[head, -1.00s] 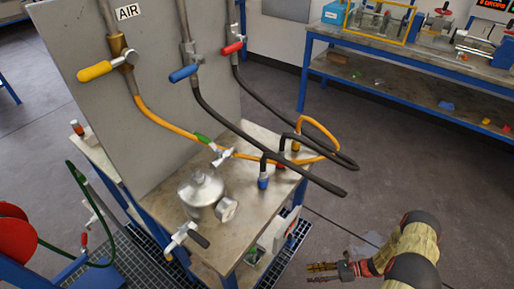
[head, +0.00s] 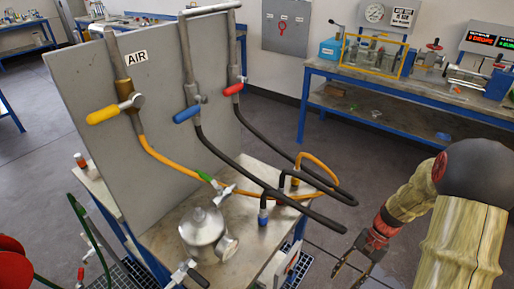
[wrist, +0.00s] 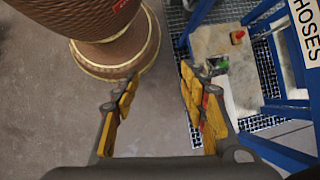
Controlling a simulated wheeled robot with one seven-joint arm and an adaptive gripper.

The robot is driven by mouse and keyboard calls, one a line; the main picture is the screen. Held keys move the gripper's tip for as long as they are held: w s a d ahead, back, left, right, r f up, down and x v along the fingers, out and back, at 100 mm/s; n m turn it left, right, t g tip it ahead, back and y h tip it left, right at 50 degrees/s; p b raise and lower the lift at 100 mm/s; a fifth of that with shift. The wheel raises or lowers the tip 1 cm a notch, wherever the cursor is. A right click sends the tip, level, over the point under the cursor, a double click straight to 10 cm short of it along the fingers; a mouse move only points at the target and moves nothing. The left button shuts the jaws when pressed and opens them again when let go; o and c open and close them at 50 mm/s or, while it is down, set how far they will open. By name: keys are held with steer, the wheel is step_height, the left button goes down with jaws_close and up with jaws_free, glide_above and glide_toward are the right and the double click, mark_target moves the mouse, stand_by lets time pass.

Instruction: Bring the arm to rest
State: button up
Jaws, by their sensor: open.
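My gripper (head: 352,272) is at the lower right of the head view, to the right of the blue-legged workbench (head: 160,236) and apart from it. Its fingers point down and left over the floor.
A silver flanged vessel (head: 203,232) stands on the workbench beside hoses and coloured valves. Black hose ends (head: 335,226) stick out towards my arm. A lower shelf (wrist: 215,50) and a HOSES sign (wrist: 305,30) show right in the wrist view. Floor (head: 290,140) behind is clear.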

steer(key=s+a+r+n+t+h+p, duration=0.1)
steer(key=s+a+r+n+t, duration=0.2)
steer(key=r, duration=0.8)
steer(key=s+a+r+n+t+h+p, duration=0.1)
steer(key=s+a+r+n+t+h, duration=0.1)
steer(key=r, duration=1)
steer(key=s+a+r+n+t+h+p, duration=0.2)
steer(key=s+a+r+n+t, duration=0.1)
steer(key=r, duration=0.9)
steer(key=shift+s+a+r+n+t, duration=0.25)
steer(key=shift+s+a+n+t, duration=0.25)
steer(key=shift+s+a, duration=0.7)
